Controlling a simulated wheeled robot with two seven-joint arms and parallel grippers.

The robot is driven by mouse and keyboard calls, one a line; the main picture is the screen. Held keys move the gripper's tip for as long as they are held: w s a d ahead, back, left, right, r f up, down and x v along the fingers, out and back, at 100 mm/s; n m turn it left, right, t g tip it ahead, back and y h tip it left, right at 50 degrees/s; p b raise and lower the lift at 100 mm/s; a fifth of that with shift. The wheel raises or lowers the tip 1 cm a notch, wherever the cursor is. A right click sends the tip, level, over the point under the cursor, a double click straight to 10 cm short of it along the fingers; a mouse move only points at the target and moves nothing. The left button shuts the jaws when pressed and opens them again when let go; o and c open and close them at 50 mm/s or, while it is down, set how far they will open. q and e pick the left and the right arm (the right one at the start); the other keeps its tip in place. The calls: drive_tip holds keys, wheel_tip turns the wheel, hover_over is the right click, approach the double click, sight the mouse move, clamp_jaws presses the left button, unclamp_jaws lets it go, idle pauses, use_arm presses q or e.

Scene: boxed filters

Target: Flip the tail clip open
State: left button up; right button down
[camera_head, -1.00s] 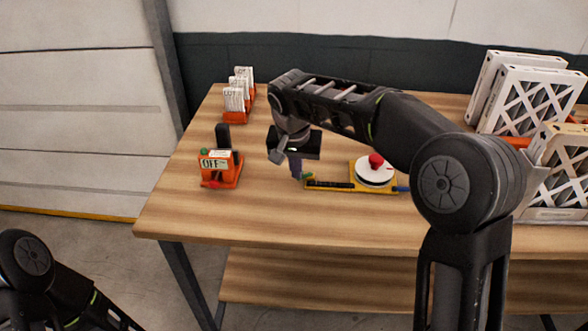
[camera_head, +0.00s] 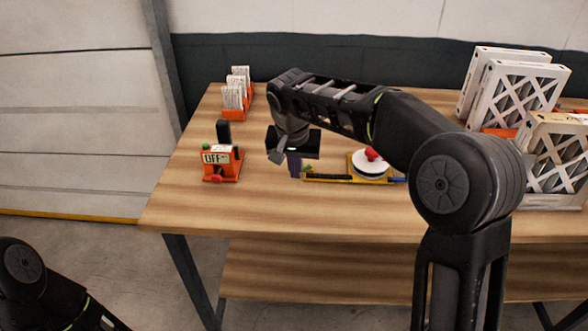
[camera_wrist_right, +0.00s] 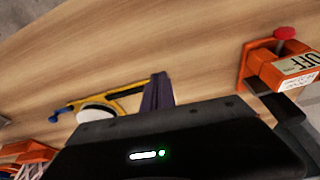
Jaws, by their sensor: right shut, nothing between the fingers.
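A yellow fixture (camera_head: 340,179) lies on the table, with a black strip along it and a white disc (camera_head: 369,166) with a red knob at its right. A small green piece (camera_head: 307,168) at its left end may be the tail clip; it is too small to tell its state. My right gripper (camera_head: 295,170) points down just left of that end, fingers shut and empty. In the right wrist view the shut fingers (camera_wrist_right: 157,92) stand beside the end of the yellow fixture (camera_wrist_right: 125,92) and hide the clip; contact cannot be told. My left gripper is out of frame.
An orange device (camera_head: 222,163) marked OFF stands left of my right gripper. An orange rack (camera_head: 236,114) with white cards is at the back left. White-framed filters (camera_head: 513,97) stand at the right. The table's front is clear.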

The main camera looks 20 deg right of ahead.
drive_tip(key=v, duration=1)
drive_tip(key=shift+w, duration=0.1)
